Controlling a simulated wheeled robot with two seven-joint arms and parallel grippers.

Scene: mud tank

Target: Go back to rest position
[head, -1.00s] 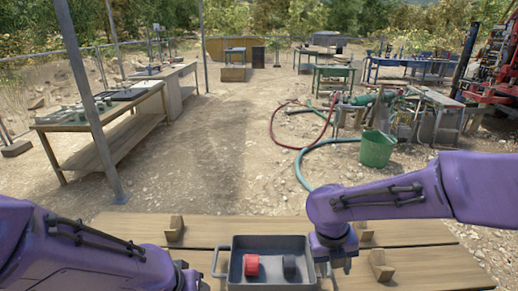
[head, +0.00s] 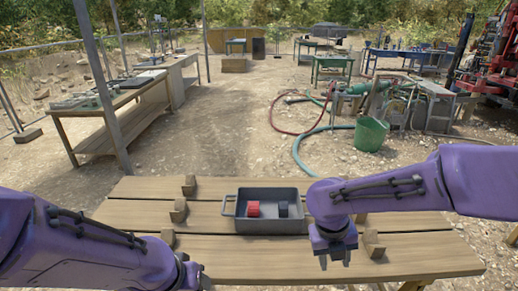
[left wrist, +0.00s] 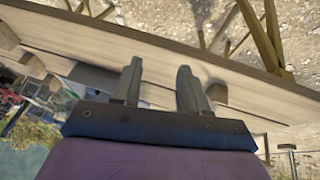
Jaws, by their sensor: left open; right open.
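My right gripper (head: 334,254) is open and empty in the head view, pointing down over the table just right of and nearer than the grey tray. My left gripper (head: 203,278) is at the bottom left of the head view, partly cut off by the lower edge. In the left wrist view its two fingers (left wrist: 160,85) stand apart with nothing between them.
A grey tray (head: 229,220) with a handle sits on the wooden table (head: 130,212). It holds a red piece (head: 253,209) and a dark piece (head: 283,209). Small wooden blocks (head: 179,210) stand on the table. A green bucket (head: 371,133) and hoses lie beyond on the ground.

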